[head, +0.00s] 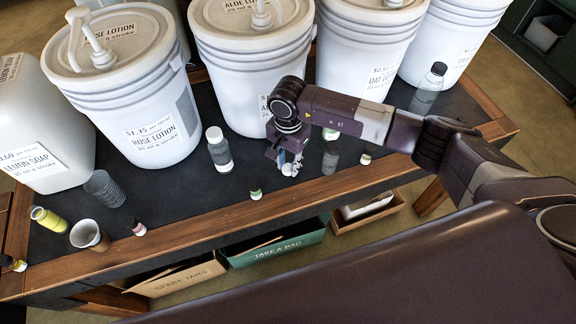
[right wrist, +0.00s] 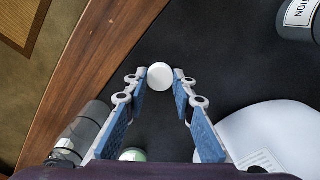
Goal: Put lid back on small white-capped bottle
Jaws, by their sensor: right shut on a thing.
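My right gripper (head: 287,167) is low over the front part of the dark table, near its wooden edge. Its fingers are closed on a round white lid (right wrist: 160,76), seen from above between the fingertips in the right wrist view. Whether a small bottle is under the lid is hidden. A clear bottle with a white cap (head: 218,150) stands upright to the left of the gripper. My left gripper is not in view.
Large lotion buckets (head: 250,65) line the back. Small jars stand near the front edge, one green and white (head: 255,193), another to the right (head: 366,158). Open boxes (head: 275,243) sit below the table.

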